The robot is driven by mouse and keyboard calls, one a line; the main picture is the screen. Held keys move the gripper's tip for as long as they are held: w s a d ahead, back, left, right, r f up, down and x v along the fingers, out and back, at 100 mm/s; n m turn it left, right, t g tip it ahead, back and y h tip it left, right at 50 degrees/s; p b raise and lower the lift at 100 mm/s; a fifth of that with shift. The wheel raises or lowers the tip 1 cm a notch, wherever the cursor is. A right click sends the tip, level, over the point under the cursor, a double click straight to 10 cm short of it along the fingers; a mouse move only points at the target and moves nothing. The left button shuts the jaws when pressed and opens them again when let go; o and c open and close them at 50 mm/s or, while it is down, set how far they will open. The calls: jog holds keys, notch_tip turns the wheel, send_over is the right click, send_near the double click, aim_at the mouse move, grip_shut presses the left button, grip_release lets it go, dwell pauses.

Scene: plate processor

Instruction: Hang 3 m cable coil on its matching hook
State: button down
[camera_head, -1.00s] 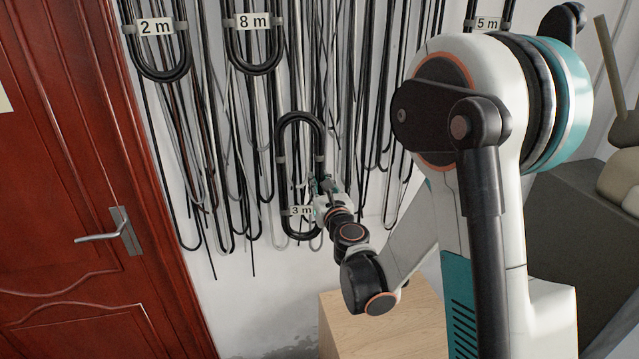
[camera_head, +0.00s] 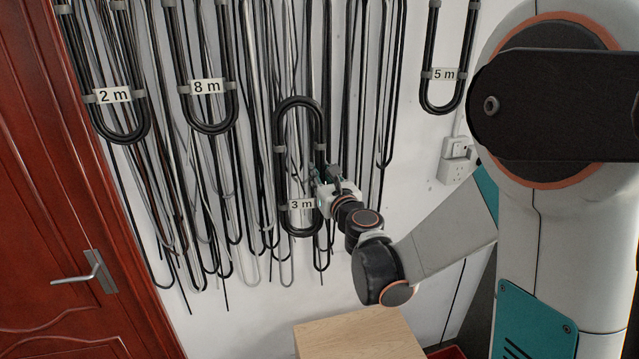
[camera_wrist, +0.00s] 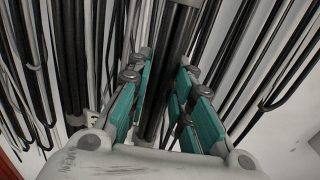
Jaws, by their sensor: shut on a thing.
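The 3 m cable coil (camera_head: 282,178) is a long black loop with grey ties and a white "3 m" label. It is upright in front of the hanging cables in the head view. My gripper (camera_head: 318,178) is shut on the right side of this coil, about mid-height. In the wrist view the black strands of the coil (camera_wrist: 178,45) run between the teal finger pads of my gripper (camera_wrist: 168,95). The hook matching the coil cannot be made out in these frames.
Coils labelled 2 m (camera_head: 118,128), 8 m (camera_head: 210,122) and 5 m (camera_head: 442,100) hang on the wall. Many loose cables hang behind the held coil. A wooden box (camera_head: 355,335) stands below. A red door (camera_head: 50,230) is at left, a wall socket (camera_head: 457,165) at right.

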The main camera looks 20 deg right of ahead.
jog(key=s+r+y+p, duration=0.1)
jog(key=s+r+p, duration=0.2)
jog(key=r+p, duration=0.8)
jog(key=s+r+n+y+p, duration=0.1)
jog(key=s+r+p, duration=0.3)
jog(key=r+p, duration=0.7)
notch_tip(320, 180, up, 12)
jog(key=shift+r, duration=0.25)
jog(key=shift+w, duration=0.1)
jog(key=shift+w+f+b, duration=0.5)
jog(key=shift+w+b, duration=0.1)
jog(key=shift+w, duration=1.1)
jog(key=shift+w+f+b, duration=0.45)
jog(key=shift+w+b, duration=0.15)
jog(key=shift+w, duration=1.1)
jog(key=shift+w+f+b, duration=0.5)
jog(key=shift+w+b, duration=0.1)
jog(key=shift+w, duration=1.1)
